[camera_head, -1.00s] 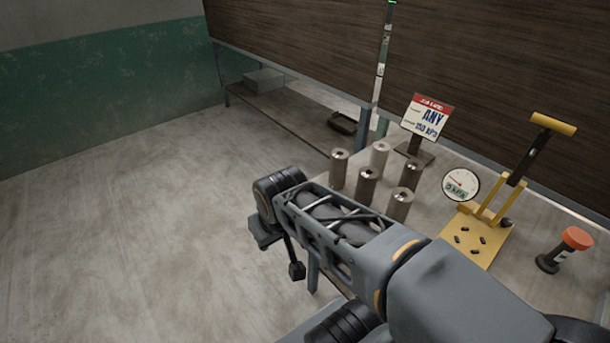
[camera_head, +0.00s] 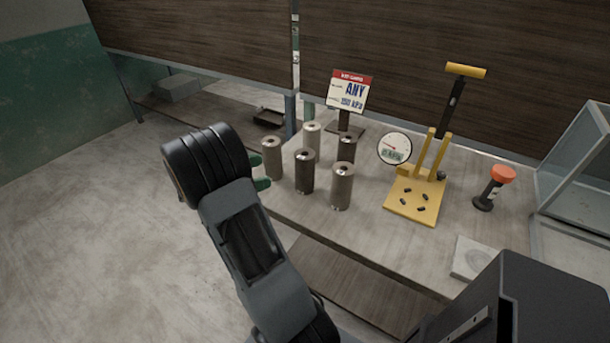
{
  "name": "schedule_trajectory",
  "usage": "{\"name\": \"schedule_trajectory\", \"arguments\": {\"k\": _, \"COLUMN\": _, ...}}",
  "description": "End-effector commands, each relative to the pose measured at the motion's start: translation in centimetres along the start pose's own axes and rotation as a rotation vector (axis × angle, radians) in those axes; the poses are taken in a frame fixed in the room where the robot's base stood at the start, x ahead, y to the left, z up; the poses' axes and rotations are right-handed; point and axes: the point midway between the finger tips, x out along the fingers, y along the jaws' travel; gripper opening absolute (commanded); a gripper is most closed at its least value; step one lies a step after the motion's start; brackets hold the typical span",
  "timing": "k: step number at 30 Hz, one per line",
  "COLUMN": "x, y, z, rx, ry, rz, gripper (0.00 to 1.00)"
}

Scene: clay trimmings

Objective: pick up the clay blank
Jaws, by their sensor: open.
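Several upright cylinders with a small dark hole in the top stand on the worktable, in grey-brown tones. They are a left one (camera_head: 272,160), a back one (camera_head: 312,138), a dark front one (camera_head: 304,173), a front right one (camera_head: 342,187) and a dark back right one (camera_head: 346,149). No label marks any as the clay blank. My gripper (camera_head: 260,172) has green fingertips, open and empty, just left of the left cylinder. My wrist hides the rest of the gripper. I cannot tell whether a fingertip touches the cylinder.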

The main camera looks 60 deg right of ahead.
Motion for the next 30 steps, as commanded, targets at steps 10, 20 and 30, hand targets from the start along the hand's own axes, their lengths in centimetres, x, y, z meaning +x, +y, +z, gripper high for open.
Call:
{"name": "schedule_trajectory", "arguments": {"k": 10, "x": 6.1, "y": 0.2, "z": 0.1, "rx": -0.015, "ry": -0.028, "rz": -0.004, "gripper": 0.93}}
{"name": "schedule_trajectory", "arguments": {"k": 20, "x": 8.6, "y": 0.2, "z": 0.1, "rx": -0.013, "ry": -0.025, "rz": -0.001, "gripper": 0.93}}
{"name": "schedule_trajectory", "arguments": {"k": 30, "x": 12.7, "y": -0.1, "z": 0.1, "rx": -0.013, "ry": -0.025, "rz": -0.002, "gripper": 0.93}}
